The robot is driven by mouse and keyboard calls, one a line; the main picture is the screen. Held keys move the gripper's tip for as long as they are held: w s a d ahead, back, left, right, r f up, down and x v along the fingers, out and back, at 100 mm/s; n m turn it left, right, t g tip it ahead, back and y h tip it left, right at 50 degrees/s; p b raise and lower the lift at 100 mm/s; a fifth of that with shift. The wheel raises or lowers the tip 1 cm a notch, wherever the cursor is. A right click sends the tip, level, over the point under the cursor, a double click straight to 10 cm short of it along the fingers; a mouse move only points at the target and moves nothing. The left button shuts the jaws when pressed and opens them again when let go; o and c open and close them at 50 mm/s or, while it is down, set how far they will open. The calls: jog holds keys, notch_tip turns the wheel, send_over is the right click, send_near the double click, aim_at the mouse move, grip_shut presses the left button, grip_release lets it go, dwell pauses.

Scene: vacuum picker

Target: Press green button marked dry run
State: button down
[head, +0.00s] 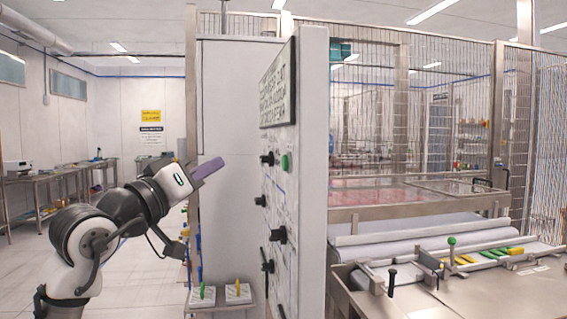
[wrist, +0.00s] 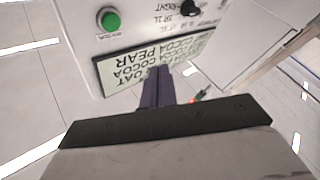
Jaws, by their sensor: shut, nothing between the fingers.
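The green button (head: 286,162) is a round knob on the face of a white control cabinet, beside a black switch and below a dark-framed text sign (head: 278,85). In the wrist view the green button (wrist: 110,20) is at the upper left, with a small label too small to read. My gripper (head: 217,165) is shut and empty, its purple fingers pointing toward the cabinet from the left. In the wrist view the closed fingers (wrist: 155,72) overlap the sign (wrist: 150,58), to the right of and below the button. They appear apart from the button.
Several black switches, one being a knob (head: 278,235), line the panel. A small shelf with a green and a yellow marker (head: 238,292) stands below the cabinet's left side. A roller machine (head: 420,240) and wire fence stand at right. Floor at left is open, with benches along the wall.

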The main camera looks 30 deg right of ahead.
aim_at(285, 163)
jog(key=s+d, duration=0.2)
jog(key=d, duration=0.6)
jog(key=shift+s+d+b, duration=0.25)
jog(key=shift+b, duration=0.2)
jog(key=shift+d, duration=0.15)
dwell(1.7)
jog(key=shift+s+d, duration=0.15)
jog(key=shift+d, duration=0.1)
jog(key=shift+s+d, duration=0.1)
jog(key=shift+d, duration=0.25)
dwell(0.8)
jog(key=shift+a, duration=0.15)
jog(key=shift+w+a+p, duration=0.2)
jog(key=shift+a+p, duration=0.1)
jog(key=shift+a, duration=0.3)
